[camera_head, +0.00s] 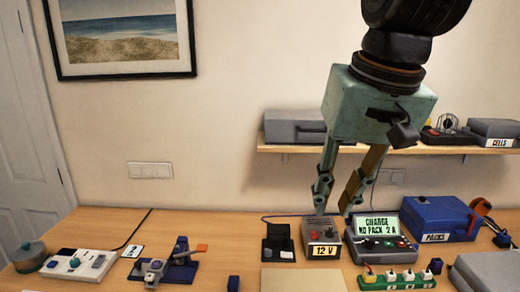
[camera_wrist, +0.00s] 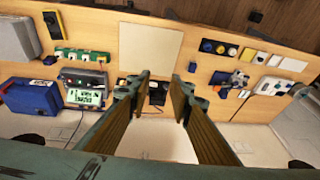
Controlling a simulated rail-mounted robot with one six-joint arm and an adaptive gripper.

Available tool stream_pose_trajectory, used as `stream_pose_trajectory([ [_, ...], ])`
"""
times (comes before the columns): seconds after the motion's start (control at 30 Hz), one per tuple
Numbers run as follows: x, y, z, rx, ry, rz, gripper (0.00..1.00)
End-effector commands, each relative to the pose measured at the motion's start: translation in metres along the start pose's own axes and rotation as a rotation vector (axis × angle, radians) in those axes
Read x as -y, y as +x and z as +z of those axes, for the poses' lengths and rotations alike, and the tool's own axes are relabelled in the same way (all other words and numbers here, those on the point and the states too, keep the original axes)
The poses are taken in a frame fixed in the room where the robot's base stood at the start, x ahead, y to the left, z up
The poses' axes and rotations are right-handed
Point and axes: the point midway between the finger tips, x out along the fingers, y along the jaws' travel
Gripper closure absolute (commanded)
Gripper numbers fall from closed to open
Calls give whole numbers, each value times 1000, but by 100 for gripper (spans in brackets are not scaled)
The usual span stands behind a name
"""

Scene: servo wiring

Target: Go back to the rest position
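My gripper (camera_head: 332,212) hangs in the air above the back of the workbench (camera_head: 215,225), pointing down. Its two fingers are apart with nothing between them. In the head view the tips appear just above the grey 12 V box (camera_head: 321,251) and the charger (camera_head: 385,250), whose screen reads "CHARGE NO PACK 2 A". In the wrist view my gripper (camera_wrist: 161,80) also shows spread and empty, over the bench's back edge. It appears to touch nothing.
A shelf (camera_head: 400,151) with grey cases runs along the wall behind my gripper. A blue PACKS box (camera_head: 435,220) stands right of the charger. A green terminal strip (camera_head: 397,281) lies in front. A blue fixture (camera_head: 180,263) and white device (camera_head: 78,264) stand left. A pale mat (camera_head: 302,279) is bare.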

Motion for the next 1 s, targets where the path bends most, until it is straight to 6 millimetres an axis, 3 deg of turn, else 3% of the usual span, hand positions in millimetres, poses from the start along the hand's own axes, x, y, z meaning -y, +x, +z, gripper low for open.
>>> stream_pose_trajectory([
  [0.7, -59, -10, 139, -30, -6, 62, 80],
  [1.0, -74, -6, 184, -38, -10, 83, 80],
])
